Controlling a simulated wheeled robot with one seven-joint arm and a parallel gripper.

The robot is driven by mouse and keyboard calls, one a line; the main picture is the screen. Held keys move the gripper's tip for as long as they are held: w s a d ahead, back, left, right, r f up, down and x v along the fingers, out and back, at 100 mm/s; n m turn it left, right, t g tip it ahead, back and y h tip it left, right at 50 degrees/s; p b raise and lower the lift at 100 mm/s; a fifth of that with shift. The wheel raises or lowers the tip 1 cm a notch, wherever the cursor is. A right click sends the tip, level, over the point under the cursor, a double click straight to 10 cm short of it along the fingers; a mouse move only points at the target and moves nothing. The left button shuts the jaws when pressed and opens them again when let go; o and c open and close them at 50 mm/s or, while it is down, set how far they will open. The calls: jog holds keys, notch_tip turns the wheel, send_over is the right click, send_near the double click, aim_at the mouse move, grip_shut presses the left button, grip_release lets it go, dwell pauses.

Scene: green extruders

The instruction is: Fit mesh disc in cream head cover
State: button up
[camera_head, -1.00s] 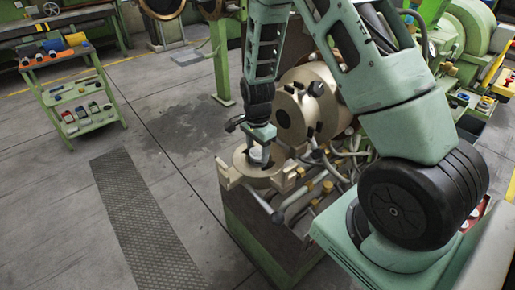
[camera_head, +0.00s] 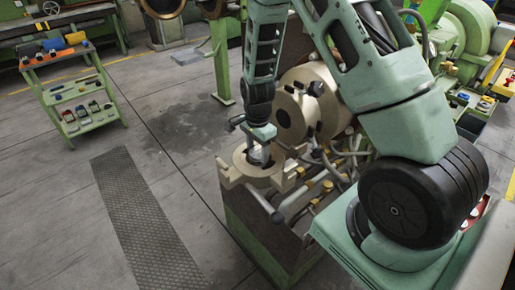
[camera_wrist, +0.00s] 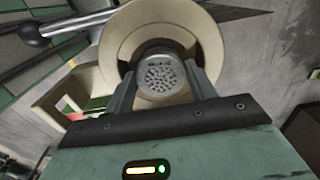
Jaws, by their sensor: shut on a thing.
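The mesh disc (camera_wrist: 158,77) is a small grey round piece with many holes. My gripper (camera_wrist: 160,84) is shut on it, one finger on each side. The cream head cover (camera_wrist: 115,32) is a round ring with a dark central opening, and the disc shows over that opening in the wrist view. In the head view my gripper (camera_head: 259,150) points down at the cream head cover (camera_head: 242,172), with the grey disc just visible between the fingers. I cannot tell whether the disc is inside the opening or just above it.
A large cream cylinder (camera_head: 290,115) stands close behind my gripper. A lever with a ball end (camera_wrist: 27,33) lies beside the cover. Pipes and brass fittings (camera_head: 325,187) crowd the right. A green tool cart (camera_head: 80,95) stands far left; the floor between is open.

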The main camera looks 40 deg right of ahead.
jog(key=shift+f, duration=0.1)
dwell(0.3)
jog(key=shift+f+b, duration=0.3)
jog(key=shift+f, duration=0.05)
jog(key=shift+f+b, duration=0.3)
jog(key=shift+f, duration=0.2)
dwell(0.3)
dwell(0.8)
jog(key=o, duration=1.2)
jog(key=shift+c, duration=0.2)
jog(key=shift+r+p, duration=3.35)
jog(key=shift+r, duration=0.7)
